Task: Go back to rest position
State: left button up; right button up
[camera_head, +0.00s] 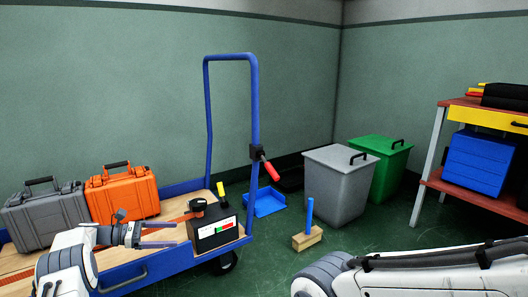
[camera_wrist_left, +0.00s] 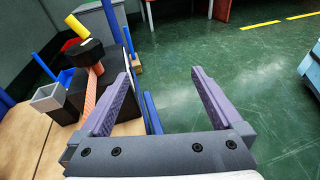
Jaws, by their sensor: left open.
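My left gripper (camera_head: 170,234) is over the right part of the blue-framed cart (camera_head: 172,268), beside a black box (camera_head: 212,232) with a red, white and green front. Its two fingers are apart. In the left wrist view the gripper (camera_wrist_left: 160,78) has two purple-grey fingers spread wide, with nothing between them but the cart's blue edge and the floor beyond. My right arm (camera_head: 430,272) reaches across the lower right of the head view; its gripper is outside the frame.
A grey case (camera_head: 45,217) and an orange case (camera_head: 124,196) stand on the cart. The cart's blue handle (camera_head: 255,110) rises behind. A grey bin (camera_head: 338,185), a green bin (camera_head: 385,165), a brush (camera_head: 308,235) and a blue dustpan (camera_head: 268,203) are on the floor. A shelf table (camera_head: 440,130) stands right.

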pick_arm(q)
jog(key=s+d+m+g+y, duration=0.4)
jog(key=s+d+m+y, duration=0.25)
jog(key=d, duration=0.25)
jog(key=s+d+r+m+t+y, duration=0.1)
jog(key=s+d+m+t+y, duration=0.15)
jog(key=s+m+y, duration=1.15)
jog(key=s+d+r+m+g+h+p, duration=0.1)
jog(key=s+d+r+m+h+p, duration=0.15)
jog(key=s+d+r+p, duration=0.4)
jog(key=s+d+r+m+g+h+p, duration=0.1)
jog(key=s+d+r+m+h+p, duration=0.15)
jog(key=s+r+p, duration=0.8)
jog(key=s+d+r+m+g+h+p, duration=0.2)
jog(key=s+d+r+m+p, duration=0.35)
jog(key=r, duration=0.55)
notch_tip(320, 180, up, 36)
jog(key=n+p, duration=0.2)
jog(key=p, duration=3.3)
jog(key=shift+s+p, duration=0.3)
jog(key=shift+s, duration=0.05)
jog(key=shift+a+t, duration=0.1)
jog(key=shift+t, duration=0.15)
